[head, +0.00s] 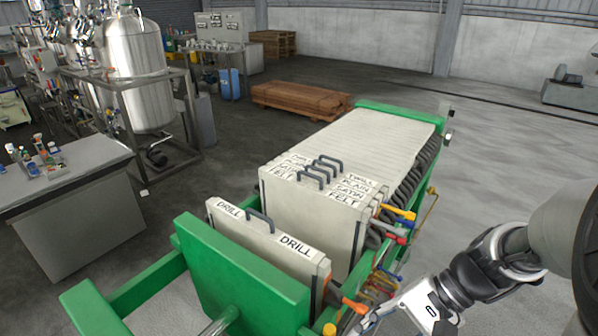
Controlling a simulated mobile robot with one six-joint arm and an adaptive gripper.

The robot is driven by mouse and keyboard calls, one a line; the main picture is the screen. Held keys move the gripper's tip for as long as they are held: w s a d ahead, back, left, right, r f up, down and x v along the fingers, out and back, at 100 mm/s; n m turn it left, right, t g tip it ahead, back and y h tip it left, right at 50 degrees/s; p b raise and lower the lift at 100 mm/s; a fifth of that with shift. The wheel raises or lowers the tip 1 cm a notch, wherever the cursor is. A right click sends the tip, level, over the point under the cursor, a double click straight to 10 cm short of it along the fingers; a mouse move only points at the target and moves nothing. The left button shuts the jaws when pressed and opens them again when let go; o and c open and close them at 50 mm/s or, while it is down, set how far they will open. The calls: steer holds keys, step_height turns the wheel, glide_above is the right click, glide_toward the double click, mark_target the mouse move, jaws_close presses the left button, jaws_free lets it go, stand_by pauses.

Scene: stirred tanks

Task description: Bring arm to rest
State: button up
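My arm (500,262) reaches in from the right edge, bent downward to the left. My gripper (372,318) is at the bottom edge, beside the right side of a green-framed filter press. Its fingers are small and partly cut off by the frame, close to an orange-handled valve (350,304) on the DRILL plate. I cannot tell whether it touches the valve or whether its fingers are open or shut.
The press has a green end block (240,285), a separate DRILL plate (265,243) and a pack of pale plates (350,150). Hoses and coloured valves line its right side. A bench (70,175) and steel tank (135,55) stand left. Floor at right (510,150) is clear.

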steer(key=s+r+n+t+h, duration=0.5)
steer(key=s+r+n+h, duration=0.1)
steer(key=r+n+h, duration=0.1)
steer(key=shift+s+d+r+n+h, duration=0.3)
steer(key=shift+s+r+n+h, duration=0.1)
steer(key=shift+r+n, duration=0.15)
steer(key=shift+d+r+n+t, duration=0.2)
steer(key=shift+r+n+t, duration=0.05)
steer(key=shift+r+t, duration=0.35)
steer(key=shift+c, duration=0.2)
